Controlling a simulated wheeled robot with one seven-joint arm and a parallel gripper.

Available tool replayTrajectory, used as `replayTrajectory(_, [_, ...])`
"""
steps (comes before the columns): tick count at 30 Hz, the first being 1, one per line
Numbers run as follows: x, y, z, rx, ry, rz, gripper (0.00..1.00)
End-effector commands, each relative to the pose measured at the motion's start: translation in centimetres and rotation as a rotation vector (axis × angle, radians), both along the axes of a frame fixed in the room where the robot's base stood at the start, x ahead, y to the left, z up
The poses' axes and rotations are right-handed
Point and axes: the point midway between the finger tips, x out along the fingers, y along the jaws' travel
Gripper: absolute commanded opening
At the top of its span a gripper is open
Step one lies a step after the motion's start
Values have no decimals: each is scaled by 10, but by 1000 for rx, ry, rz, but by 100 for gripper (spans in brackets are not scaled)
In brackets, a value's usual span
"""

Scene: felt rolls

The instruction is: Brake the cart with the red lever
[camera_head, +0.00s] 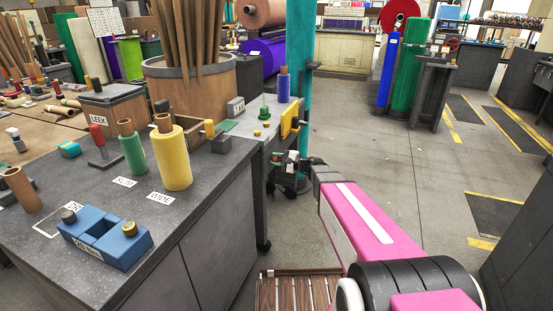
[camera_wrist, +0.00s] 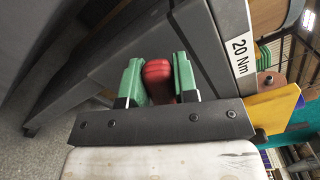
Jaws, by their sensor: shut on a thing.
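The red lever (camera_wrist: 157,74) shows in the wrist view as a rounded red grip between the two green fingertips of my gripper (camera_wrist: 158,82). My gripper is shut on it. In the head view my gripper (camera_head: 290,160) is at the right side of the grey cart (camera_head: 258,178), low beside the teal post; the lever is not clearly seen there. The cart stands on small casters at the end of the bench. In the wrist view its dark grey frame (camera_wrist: 95,88) runs behind the fingers, with a "20 Nm" label (camera_wrist: 240,55).
The dark bench (camera_head: 75,260) at left holds a yellow roll (camera_head: 171,157), a green roll (camera_head: 132,152) and a blue block (camera_head: 105,238). A teal post (camera_head: 301,60) rises by the cart. Blue and green rolls stand farther right. The floor (camera_head: 385,150) in the middle is clear.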

Motion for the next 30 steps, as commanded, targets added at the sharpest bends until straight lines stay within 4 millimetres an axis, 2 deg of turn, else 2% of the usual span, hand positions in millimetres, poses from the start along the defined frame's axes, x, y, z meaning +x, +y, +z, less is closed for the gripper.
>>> replayTrajectory(12, [0, 0, -1, -2, -4, 1, 0])
replayTrajectory(13, [0, 0, -1, -2, -4, 1, 37])
replayTrajectory(15, [0, 0, -1, -2, -4, 1, 53])
replayTrajectory(25, [-1, -3, 0, -2, -4, 0, 53])
replayTrajectory(30, [-10, -21, 0, -2, -4, -1, 53])
